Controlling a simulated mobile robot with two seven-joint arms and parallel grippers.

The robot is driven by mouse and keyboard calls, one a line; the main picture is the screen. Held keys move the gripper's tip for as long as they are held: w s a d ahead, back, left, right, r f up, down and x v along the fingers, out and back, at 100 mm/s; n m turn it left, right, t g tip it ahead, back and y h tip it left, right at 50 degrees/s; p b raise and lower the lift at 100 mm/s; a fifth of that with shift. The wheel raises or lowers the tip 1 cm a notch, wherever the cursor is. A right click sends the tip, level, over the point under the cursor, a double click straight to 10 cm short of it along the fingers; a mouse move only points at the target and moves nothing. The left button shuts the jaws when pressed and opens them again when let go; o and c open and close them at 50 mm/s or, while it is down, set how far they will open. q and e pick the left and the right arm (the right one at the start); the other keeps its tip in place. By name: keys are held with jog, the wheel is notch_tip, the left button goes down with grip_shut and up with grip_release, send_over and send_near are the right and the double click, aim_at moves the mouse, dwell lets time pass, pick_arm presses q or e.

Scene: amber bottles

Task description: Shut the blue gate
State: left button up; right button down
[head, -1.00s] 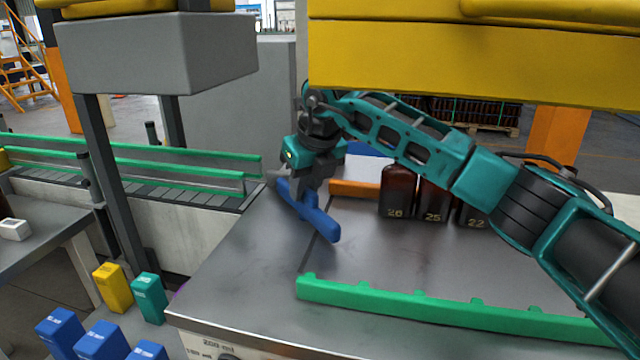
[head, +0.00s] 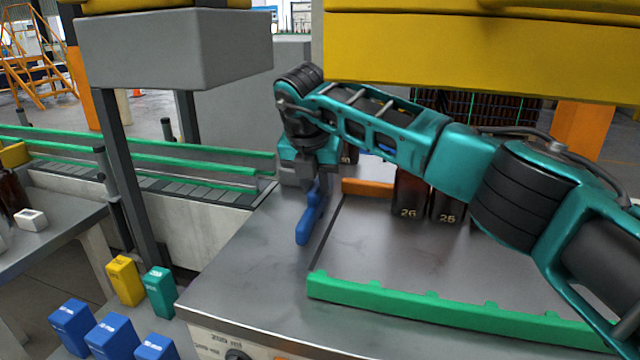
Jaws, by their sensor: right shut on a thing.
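The blue gate (head: 308,222) is a bar on the steel table, left of the dark slot line in the tabletop. Its near end points toward me and its far end is under my right gripper (head: 308,186). My right gripper reaches in from the right, points down and is shut on the gate; its fingertips are partly hidden by the wrist. Amber bottles marked 26 (head: 409,196) and 25 (head: 447,206) stand right of the gate, partly behind my right arm. My left gripper is not in view.
A green toothed rail (head: 440,308) runs along the table's near side. An orange bar (head: 367,187) lies left of the bottles. A conveyor with green rails (head: 150,160) is at left. Blue, yellow and teal boxes (head: 112,335) stand lower left. A yellow beam (head: 480,50) hangs above.

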jog(key=shift+m, duration=0.3)
jog(key=c, duration=1)
grip_release()
jog(key=shift+r, duration=0.15)
jog(key=shift+s+a+r, duration=0.1)
jog(key=shift+s+r, duration=0.05)
jog(key=shift+r, duration=0.2)
jog(key=s+a+b, duration=0.1)
jog(key=s, duration=0.2)
jog(key=s+a+b, duration=0.1)
jog(key=s, duration=0.3)
jog(key=s+a+b, duration=0.1)
jog(key=s, duration=0.2)
jog(key=shift+s+a, duration=0.15)
jog(key=shift+a, duration=0.2)
jog(key=shift+s+a+r, duration=0.1)
jog(key=shift+s+a, duration=0.05)
jog(key=shift+s, duration=0.35)
